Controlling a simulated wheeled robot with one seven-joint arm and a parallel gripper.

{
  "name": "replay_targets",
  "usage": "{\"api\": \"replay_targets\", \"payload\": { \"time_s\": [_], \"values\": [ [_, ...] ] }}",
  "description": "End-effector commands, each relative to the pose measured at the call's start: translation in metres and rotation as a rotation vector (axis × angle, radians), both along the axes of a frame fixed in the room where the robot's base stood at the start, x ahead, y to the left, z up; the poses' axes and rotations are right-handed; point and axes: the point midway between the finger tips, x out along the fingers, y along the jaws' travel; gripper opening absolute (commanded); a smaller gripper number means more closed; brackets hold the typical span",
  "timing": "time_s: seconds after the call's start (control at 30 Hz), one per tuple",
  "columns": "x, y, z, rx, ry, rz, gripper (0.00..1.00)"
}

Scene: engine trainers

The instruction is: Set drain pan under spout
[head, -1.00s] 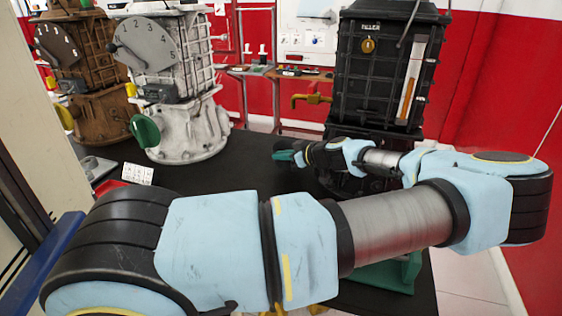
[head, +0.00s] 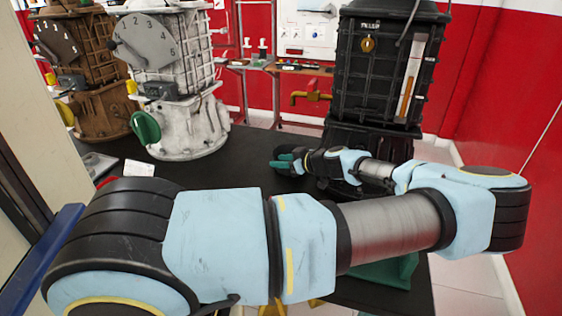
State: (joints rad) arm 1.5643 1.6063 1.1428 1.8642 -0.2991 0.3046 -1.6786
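A brass spout (head: 311,96) sticks out to the left from the black engine trainer (head: 385,75), above the dark bench top. My gripper (head: 283,163) is at the far end of my arm, low over the bench, below and slightly left of the spout. Green parts show at its tip, with a dark rounded shape beside them. I cannot tell whether this shape is the drain pan or part of my gripper. The finger gap is too small to make out. No drain pan is clearly visible; my arm hides much of the near bench.
A white trainer (head: 170,85) with a numbered dial and green disc stands left, with a brown trainer (head: 90,75) beyond it. A white card (head: 139,168) lies near the white trainer. A green part (head: 392,271) shows under my arm. Bare bench (head: 225,172) lies between.

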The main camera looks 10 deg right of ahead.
Motion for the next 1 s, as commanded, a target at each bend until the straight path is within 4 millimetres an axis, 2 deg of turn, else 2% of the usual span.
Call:
{"api": "replay_targets", "payload": {
  "time_s": [0.17, 0.6, 0.8, 1.0],
  "values": [
    [-0.012, -0.011, 0.004, -0.002, -0.001, -0.002, 0.39],
    [-0.072, -0.059, 0.038, -0.002, -0.001, -0.002, 0.39],
    [-0.085, -0.067, 0.047, -0.002, 0.000, -0.001, 0.39],
    [-0.086, -0.068, 0.049, 0.000, 0.000, 0.000, 0.39]
  ]
}}
